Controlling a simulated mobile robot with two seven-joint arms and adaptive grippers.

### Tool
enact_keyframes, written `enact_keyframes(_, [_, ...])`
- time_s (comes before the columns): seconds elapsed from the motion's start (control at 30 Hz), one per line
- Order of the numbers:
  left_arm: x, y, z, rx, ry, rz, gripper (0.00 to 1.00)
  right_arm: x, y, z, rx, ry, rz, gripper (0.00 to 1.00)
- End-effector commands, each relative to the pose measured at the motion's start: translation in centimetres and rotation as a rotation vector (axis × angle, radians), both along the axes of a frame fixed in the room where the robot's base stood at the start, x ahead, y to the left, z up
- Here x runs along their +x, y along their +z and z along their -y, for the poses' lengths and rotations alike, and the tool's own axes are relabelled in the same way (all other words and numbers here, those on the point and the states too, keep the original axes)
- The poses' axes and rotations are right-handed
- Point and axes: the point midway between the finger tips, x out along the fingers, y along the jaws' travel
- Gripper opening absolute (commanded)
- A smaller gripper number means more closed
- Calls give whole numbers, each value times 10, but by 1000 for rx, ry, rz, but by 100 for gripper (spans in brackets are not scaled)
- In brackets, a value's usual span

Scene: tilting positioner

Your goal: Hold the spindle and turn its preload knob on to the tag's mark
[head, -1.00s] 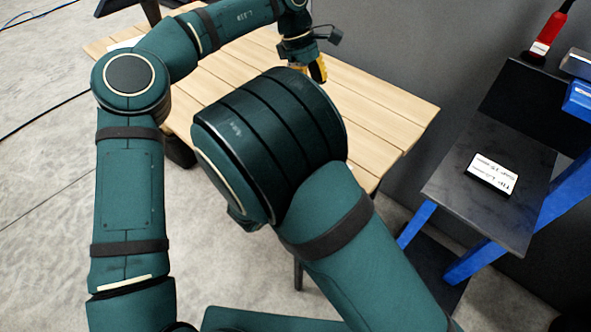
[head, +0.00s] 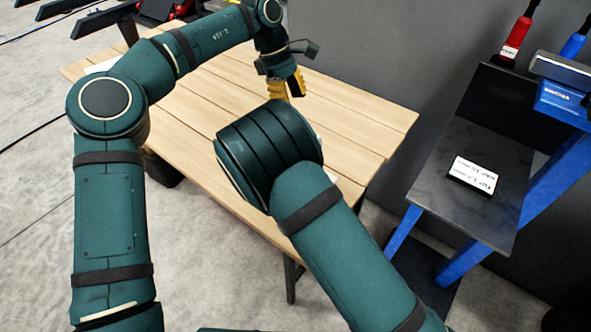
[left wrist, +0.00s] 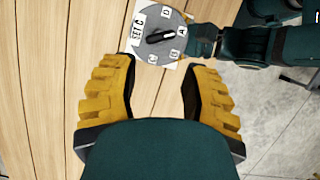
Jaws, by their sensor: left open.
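In the left wrist view, the spindle shows as a round grey face with letter labels around its rim. Its black preload knob (left wrist: 160,36) is an elongated grip at the centre, lying slantwise. A white tag (left wrist: 137,27) reading "SET C" sits on the left side of the face. My left gripper (head: 285,88) has yellow fingers; in its wrist view (left wrist: 158,85) they are spread apart and empty, with the spindle beyond their tips. My right arm's dark end (left wrist: 204,40) meets the spindle's right side; its jaws are hidden. The head view hides the spindle behind my right arm.
The slatted wooden table (head: 190,115) has bare planks on its left. At right stands a dark-topped stand (head: 440,195) with blue legs and a white label card (head: 473,175). Red-handled (head: 516,38) and blue tools stand at its back. A grey wall closes the rear.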

Motion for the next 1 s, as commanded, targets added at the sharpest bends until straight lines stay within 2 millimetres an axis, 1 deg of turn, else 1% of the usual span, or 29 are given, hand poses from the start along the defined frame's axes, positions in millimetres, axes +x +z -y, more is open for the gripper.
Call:
enact_keyframes(0.13, [0,0,0,0,0,0,46,6,-2,3,0,1,1,79])
enact_keyframes(0.4, [0,0,0,0,0,0,46,7,-3,3,0,1,0,79])
enact_keyframes(0.43, [0,0,0,0,0,0,46,7,-3,3,0,1,0,76])
enact_keyframes(0.47, [0,0,0,0,0,0,46,7,-3,3,0,1,0,66])
enact_keyframes(0.5, [0,0,0,0,0,0,46,7,-3,3,0,1,0,52])
enact_keyframes(0.57, [0,0,0,0,0,0,46,7,-3,3,0,1,0,31])
enact_keyframes(0.6, [0,0,0,0,0,0,46,6,-3,3,0,1,0,16])
enact_keyframes(0.63, [0,0,0,0,0,0,46,7,-3,3,0,1,0,6])
enact_keyframes(0.67, [0,0,0,0,0,0,46,7,-3,3,0,1,0,0])
enact_keyframes(0.7, [0,0,0,0,0,0,49,6,-3,3,0,1,0,0])
enact_keyframes(0.73, [0,0,0,0,0,1,42,6,-3,3,0,1,0,0])
enact_keyframes(0.87, [8,-2,0,16,27,38,42,6,-3,3,0,1,0,0])
enact_keyframes(0.97, [27,-4,-1,53,93,134,42,6,-3,3,0,1,0,0])
enact_keyframes(1.0, [39,-4,-2,73,128,192,42,7,-3,3,0,1,0,0])
